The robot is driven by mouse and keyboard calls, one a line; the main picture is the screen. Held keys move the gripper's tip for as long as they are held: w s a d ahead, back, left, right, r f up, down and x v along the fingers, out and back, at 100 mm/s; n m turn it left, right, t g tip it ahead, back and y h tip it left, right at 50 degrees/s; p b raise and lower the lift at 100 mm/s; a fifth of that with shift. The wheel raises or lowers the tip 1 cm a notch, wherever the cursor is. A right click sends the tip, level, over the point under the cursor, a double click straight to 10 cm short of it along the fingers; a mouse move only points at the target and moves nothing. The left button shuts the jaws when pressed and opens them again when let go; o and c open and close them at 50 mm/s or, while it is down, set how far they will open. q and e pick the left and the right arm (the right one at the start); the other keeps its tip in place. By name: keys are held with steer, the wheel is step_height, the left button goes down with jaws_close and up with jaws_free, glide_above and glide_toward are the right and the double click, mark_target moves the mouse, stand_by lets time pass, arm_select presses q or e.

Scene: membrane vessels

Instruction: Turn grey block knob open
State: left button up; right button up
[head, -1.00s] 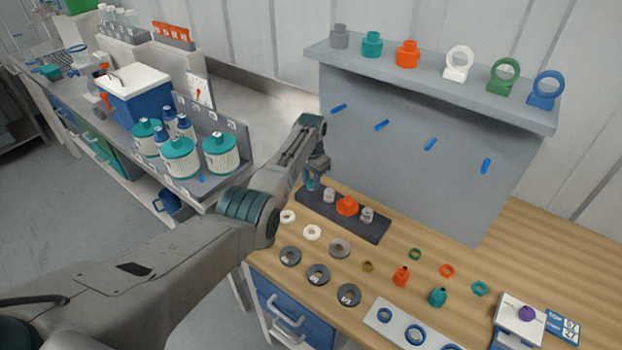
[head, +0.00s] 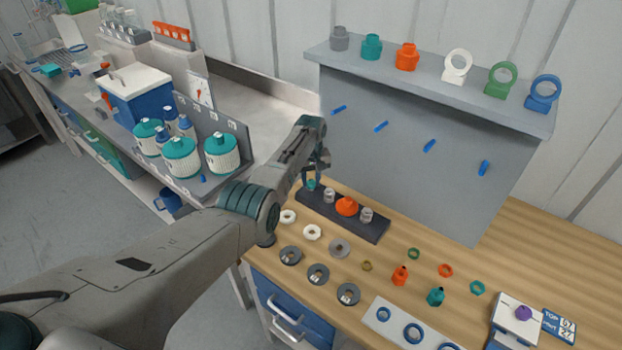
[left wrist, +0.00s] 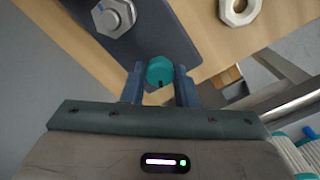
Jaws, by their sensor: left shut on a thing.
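A long dark grey block (head: 376,231) lies on the wooden bench below the grey panel. It carries a teal knob (head: 311,185) at its left end, then a grey knob (head: 329,196), an orange knob (head: 347,206) and another grey knob (head: 366,215). My left gripper (head: 313,180) is at the left end, shut on the teal knob. In the left wrist view the teal knob (left wrist: 160,70) sits between my two fingertips (left wrist: 160,88), with a dark mark on its near edge. The block (left wrist: 150,30) and a metal hex knob (left wrist: 115,17) show beyond. My right gripper is not in view.
White rings (head: 312,232) and dark discs (head: 318,274) lie in front of the block. Small orange and teal bottles (head: 437,296) stand to the right. A shelf (head: 430,80) with coloured fittings rises behind. Teal-capped vessels (head: 181,158) stand on the left bench.

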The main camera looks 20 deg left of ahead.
mark_target(311, 182)
arm_select(q)
steer(key=n, duration=0.5)
steer(key=shift+n, duration=0.4)
stand_by(0.4)
steer(key=o, duration=1)
steer(key=shift+r, duration=0.55)
step_height(311, 182, up, 10)
steer(key=b, duration=0.1)
steer(key=shift+f+b, duration=0.15)
steer(key=shift+b, duration=0.2)
